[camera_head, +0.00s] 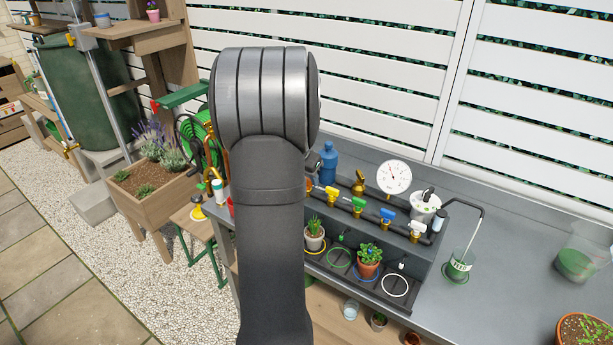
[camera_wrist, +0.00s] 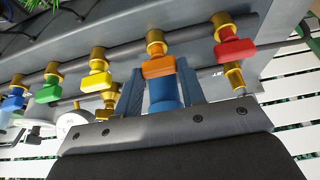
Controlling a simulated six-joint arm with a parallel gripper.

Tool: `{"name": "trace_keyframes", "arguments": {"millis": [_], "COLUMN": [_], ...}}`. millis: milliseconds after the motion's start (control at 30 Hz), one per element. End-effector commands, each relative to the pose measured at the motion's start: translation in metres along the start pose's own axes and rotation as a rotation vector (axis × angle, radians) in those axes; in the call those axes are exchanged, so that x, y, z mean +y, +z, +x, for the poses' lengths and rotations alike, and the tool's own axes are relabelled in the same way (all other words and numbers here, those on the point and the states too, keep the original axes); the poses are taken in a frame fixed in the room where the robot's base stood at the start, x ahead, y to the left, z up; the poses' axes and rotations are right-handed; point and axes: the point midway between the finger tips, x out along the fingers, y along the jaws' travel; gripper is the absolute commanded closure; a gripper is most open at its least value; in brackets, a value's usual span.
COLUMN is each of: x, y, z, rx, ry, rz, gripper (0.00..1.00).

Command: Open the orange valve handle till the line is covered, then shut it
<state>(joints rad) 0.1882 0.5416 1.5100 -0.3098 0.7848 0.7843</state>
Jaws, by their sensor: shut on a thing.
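The orange valve handle (camera_wrist: 158,67) sits on a brass valve on the dark pipe in the wrist view. My gripper (camera_wrist: 159,80) is shut on this handle, with one blue-grey finger on each side. In the head view my arm hides the gripper and most or all of the orange valve. The vessel below this valve and its line are hidden, so I cannot tell the level or whether anything flows.
A red handle (camera_wrist: 235,47) is on one side, a yellow handle (camera_wrist: 96,82) on the other, then green (camera_wrist: 48,92) and blue (camera_wrist: 14,101). Potted plants (camera_head: 369,262) stand below the pipe. A gauge (camera_head: 394,177) and blue bottle (camera_head: 328,165) stand behind.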

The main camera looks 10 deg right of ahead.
Motion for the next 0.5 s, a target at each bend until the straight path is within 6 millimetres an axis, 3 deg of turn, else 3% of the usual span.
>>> {"name": "trace_keyframes", "arguments": {"millis": [500], "x": [0.0019], "y": [0.0005], "z": [0.0], "rx": [-0.001], "ry": [-0.071], "rz": [-0.168], "gripper": [0.86]}}
